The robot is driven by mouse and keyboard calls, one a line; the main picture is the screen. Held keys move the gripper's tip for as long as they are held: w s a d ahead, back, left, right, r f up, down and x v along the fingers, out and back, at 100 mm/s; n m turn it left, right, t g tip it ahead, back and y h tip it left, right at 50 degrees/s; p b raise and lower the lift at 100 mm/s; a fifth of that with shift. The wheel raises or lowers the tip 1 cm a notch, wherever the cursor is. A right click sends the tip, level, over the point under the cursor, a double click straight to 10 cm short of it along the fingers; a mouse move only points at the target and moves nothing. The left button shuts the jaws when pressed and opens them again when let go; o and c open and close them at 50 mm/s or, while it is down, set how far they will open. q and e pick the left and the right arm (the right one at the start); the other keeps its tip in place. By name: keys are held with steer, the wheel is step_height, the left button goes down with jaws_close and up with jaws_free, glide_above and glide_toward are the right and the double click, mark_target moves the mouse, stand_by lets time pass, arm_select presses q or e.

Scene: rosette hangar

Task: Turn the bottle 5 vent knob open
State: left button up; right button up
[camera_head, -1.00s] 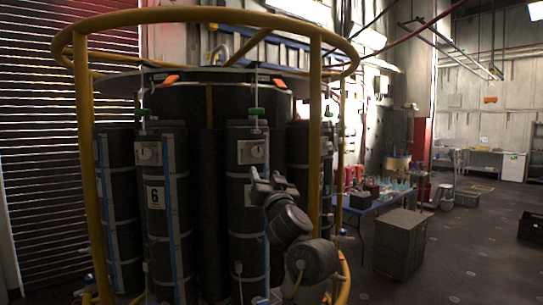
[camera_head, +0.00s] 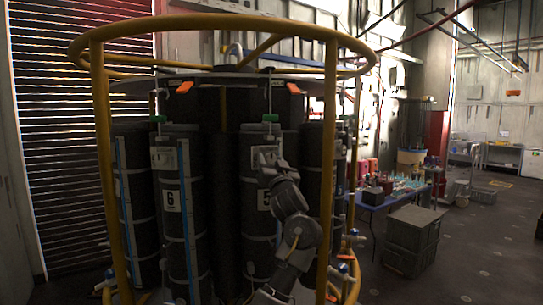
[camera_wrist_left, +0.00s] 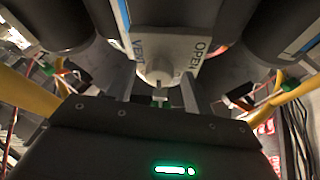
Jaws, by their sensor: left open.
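Bottle 5 (camera_head: 257,225) is a dark cylinder with pale bands and a "5" label, upright in the round rack. Its vent knob is hidden behind my gripper in the head view. In the left wrist view the pale round vent knob (camera_wrist_left: 159,71) sits on a light plate (camera_wrist_left: 180,48) lettered VENT and OPEN. My left gripper (camera_head: 266,163) is open in front of the plate. In the left wrist view its two fingers (camera_wrist_left: 160,92) point at the knob, one to each side, with nothing clearly held. I cannot tell if they touch it. My right gripper is not in view.
Bottle 6 (camera_head: 190,255) stands just left of bottle 5, with a blue strip on it. A yellow tubular frame (camera_head: 330,130) encircles the bottles, with an upright close to my arm. A blue table (camera_head: 366,206) and grey crates (camera_head: 410,240) stand to the right.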

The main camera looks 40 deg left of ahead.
arm_select(q)
steer(key=shift+w+a, duration=0.2)
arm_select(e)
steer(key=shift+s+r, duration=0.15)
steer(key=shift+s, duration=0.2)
